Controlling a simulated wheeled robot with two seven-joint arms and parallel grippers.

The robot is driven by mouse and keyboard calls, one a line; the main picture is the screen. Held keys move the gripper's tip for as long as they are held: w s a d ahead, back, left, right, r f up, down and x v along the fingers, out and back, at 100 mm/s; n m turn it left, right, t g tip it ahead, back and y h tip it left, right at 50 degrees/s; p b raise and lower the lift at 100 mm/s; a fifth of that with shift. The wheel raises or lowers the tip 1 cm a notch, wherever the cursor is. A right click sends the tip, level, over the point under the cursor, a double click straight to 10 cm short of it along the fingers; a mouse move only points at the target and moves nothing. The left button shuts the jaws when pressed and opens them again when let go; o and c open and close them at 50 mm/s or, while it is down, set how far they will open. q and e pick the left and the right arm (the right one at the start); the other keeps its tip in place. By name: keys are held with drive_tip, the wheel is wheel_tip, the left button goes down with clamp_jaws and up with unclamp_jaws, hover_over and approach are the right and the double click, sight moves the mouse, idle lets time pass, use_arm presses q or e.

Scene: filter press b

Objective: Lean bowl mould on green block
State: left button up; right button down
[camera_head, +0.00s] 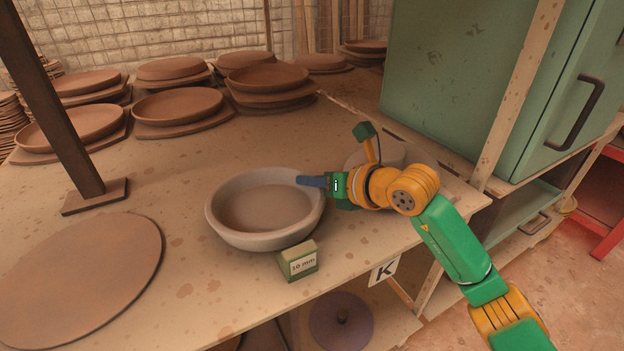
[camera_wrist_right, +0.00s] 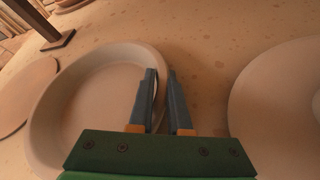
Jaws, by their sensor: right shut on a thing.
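The bowl mould (camera_head: 262,207) is a pale, shallow round bowl, open side up, on the table. It also shows in the right wrist view (camera_wrist_right: 85,105). The green block (camera_head: 298,262), labelled 10 mm, stands at the bowl's front right edge. Whether bowl and block touch, or the bowl is slightly tilted, I cannot tell. My right gripper (camera_head: 303,181) is shut on the bowl's right rim; in the wrist view its fingers (camera_wrist_right: 161,75) lie on either side of the wall. The block is not visible in the wrist view. My left gripper is out of view.
A large flat brown disc (camera_head: 80,278) lies at front left, near a dark post (camera_head: 68,130). Several brown dishes on boards (camera_head: 178,108) stand at the back. A pale round piece (camera_head: 388,154) lies behind my right arm. A green cabinet (camera_head: 470,75) stands right.

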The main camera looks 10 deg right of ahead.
drive_tip(key=shift+f, duration=0.1)
drive_tip(key=c, duration=0.8)
unclamp_jaws()
drive_tip(key=shift+s, duration=0.1)
drive_tip(key=b+v, duration=0.1)
drive_tip(key=v, duration=0.6)
